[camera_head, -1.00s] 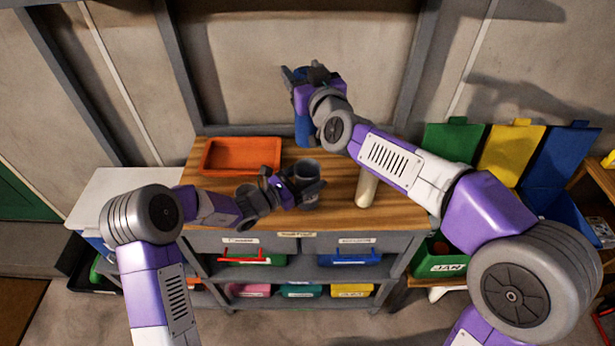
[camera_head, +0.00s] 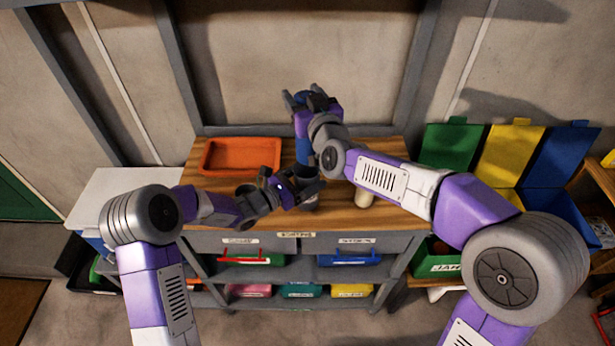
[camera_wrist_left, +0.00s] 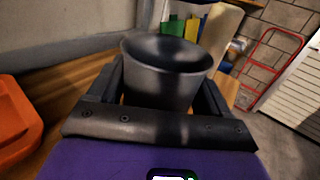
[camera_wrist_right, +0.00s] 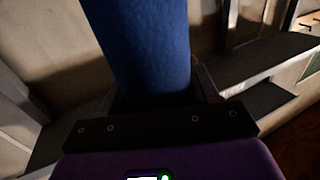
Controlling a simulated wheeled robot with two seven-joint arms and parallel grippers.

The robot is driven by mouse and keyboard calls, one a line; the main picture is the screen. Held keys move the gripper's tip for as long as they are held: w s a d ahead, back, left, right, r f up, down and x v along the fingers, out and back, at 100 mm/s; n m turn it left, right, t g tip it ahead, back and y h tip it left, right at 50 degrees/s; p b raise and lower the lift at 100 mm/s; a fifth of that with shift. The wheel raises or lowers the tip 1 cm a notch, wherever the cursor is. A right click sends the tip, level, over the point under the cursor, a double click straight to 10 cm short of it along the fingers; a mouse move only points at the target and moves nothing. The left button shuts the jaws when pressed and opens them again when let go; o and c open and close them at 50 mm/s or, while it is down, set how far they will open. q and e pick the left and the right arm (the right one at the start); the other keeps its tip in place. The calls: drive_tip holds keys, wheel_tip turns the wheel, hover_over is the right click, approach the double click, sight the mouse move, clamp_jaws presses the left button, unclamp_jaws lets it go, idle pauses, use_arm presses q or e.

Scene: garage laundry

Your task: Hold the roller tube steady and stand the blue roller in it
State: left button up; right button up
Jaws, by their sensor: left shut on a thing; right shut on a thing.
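The dark grey roller tube (camera_head: 307,173) stands upright on the wooden bench top. My left gripper (camera_head: 296,190) is shut around it, and the left wrist view shows the tube (camera_wrist_left: 165,85) between the fingers with its mouth open upward and no roller seen in it. My right gripper (camera_head: 312,98) is shut on the blue roller (camera_head: 303,150), which hangs upright below it. The roller also fills the top of the right wrist view (camera_wrist_right: 150,45). In the head view its lower end shows just above the tube's mouth; the exact gap cannot be told.
An orange tray (camera_head: 240,156) lies on the bench (camera_head: 390,217) to the left. A cream cylinder (camera_head: 363,198) stands right of the tube, partly behind my right arm. Bins with green, yellow and blue lids (camera_head: 510,150) stand at the right. The wall is close behind.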

drive_tip(key=shift+f, duration=3.7)
drive_tip(key=o, duration=1.5)
drive_tip(key=shift+c, duration=0.2)
drive_tip(key=shift+s, duration=0.15)
drive_tip(key=v, duration=1.1)
drive_tip(key=shift+s+d, duration=0.25)
drive_tip(key=shift+s, duration=0.1)
